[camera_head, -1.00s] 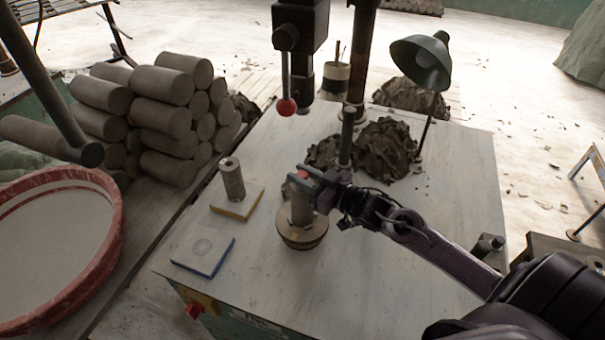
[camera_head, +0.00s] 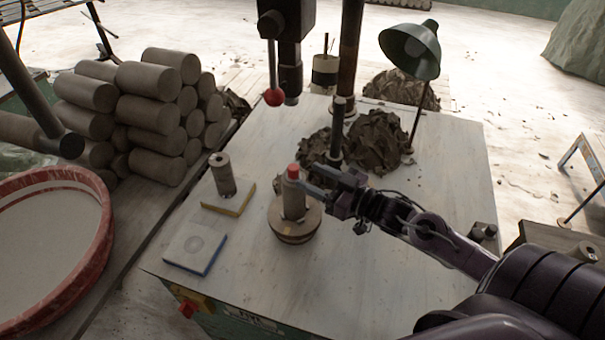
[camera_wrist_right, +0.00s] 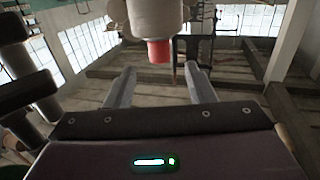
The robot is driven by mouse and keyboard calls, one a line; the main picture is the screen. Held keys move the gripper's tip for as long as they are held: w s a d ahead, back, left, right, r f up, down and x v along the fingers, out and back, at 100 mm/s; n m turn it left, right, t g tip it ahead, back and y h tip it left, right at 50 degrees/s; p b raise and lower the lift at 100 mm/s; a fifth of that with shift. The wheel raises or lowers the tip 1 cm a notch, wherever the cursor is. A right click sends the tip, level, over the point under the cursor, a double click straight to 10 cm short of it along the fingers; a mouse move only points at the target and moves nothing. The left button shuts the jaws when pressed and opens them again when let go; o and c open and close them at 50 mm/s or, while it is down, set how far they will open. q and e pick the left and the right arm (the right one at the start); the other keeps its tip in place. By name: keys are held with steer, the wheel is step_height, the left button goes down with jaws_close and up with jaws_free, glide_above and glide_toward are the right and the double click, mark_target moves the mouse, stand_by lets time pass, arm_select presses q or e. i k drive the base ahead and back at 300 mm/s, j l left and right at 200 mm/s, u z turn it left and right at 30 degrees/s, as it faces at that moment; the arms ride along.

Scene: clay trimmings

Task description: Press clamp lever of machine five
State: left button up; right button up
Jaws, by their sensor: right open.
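The machine has a dark head (camera_head: 285,25) at the top centre of the head view. A lever with a red ball knob (camera_head: 274,97) hangs from it; I cannot tell whether this is the clamp lever. Below, an upright clay cylinder (camera_head: 293,203) with a red top (camera_head: 293,171) stands on a round wheel (camera_head: 294,230). My right gripper (camera_head: 307,177) is open and empty just right of the red top. The right wrist view shows the cylinder (camera_wrist_right: 158,18) and its red end (camera_wrist_right: 159,51) beyond the spread fingers (camera_wrist_right: 160,82). My left gripper is not in view.
Clay trimmings (camera_head: 376,142), a vertical post (camera_head: 337,130) and a green lamp (camera_head: 411,48) stand behind the gripper. The tabletop's right side is mostly clear.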

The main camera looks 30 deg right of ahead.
mark_target(271, 24)
steer(key=k+j, duration=1.2)
steer(key=k, duration=0.05)
